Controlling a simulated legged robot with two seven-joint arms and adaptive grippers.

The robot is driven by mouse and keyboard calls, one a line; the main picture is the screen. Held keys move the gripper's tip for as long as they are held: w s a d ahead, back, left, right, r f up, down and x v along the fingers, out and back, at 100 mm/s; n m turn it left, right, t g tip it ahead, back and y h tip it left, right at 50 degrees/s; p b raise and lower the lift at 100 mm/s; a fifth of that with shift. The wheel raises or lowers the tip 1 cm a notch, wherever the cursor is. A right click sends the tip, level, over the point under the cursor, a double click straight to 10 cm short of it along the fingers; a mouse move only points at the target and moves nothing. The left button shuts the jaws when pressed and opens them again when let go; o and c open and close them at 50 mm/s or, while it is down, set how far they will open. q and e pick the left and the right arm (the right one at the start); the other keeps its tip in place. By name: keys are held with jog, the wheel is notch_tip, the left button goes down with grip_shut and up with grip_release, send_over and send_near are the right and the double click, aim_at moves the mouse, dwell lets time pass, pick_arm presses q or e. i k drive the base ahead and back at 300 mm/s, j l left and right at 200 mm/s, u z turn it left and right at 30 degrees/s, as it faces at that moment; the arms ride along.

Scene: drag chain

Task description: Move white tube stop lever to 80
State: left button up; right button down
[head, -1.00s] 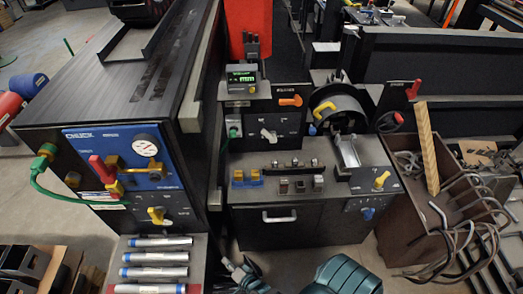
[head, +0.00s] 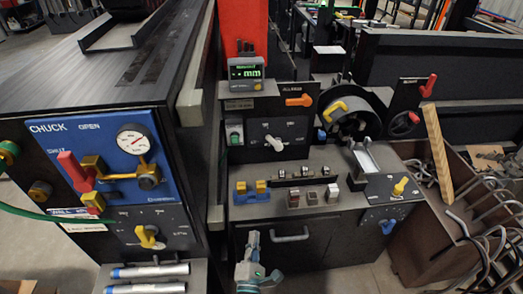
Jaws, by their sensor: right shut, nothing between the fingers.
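The white lever (head: 273,143) sits on a black upright panel with a dial scale, at the back of the dark bench. Its scale markings are too small to read. A display box (head: 248,72) above the panel shows green characters ending in "mm"; the number is not clear. My right gripper (head: 252,241) is at the bottom middle, in front of the bench and well below the white lever. It is shut and empty, apart from the lever. My left gripper is not in view.
The chuck panel (head: 113,160) with a red lever and gauge stands left. The bench front has a handle (head: 290,235). Its top holds yellow-and-blue blocks (head: 251,192) and several small switches. An orange lever (head: 299,100) sits above the white one. A brown bin (head: 415,245) stands right.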

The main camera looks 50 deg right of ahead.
aim_at(279, 146)
jog(key=i+l, duration=0.2)
jog(key=l, duration=0.15)
jog(key=i+l, duration=0.15)
jog(key=l, duration=0.15)
jog(key=i+l, duration=0.2)
jog(key=l, duration=0.15)
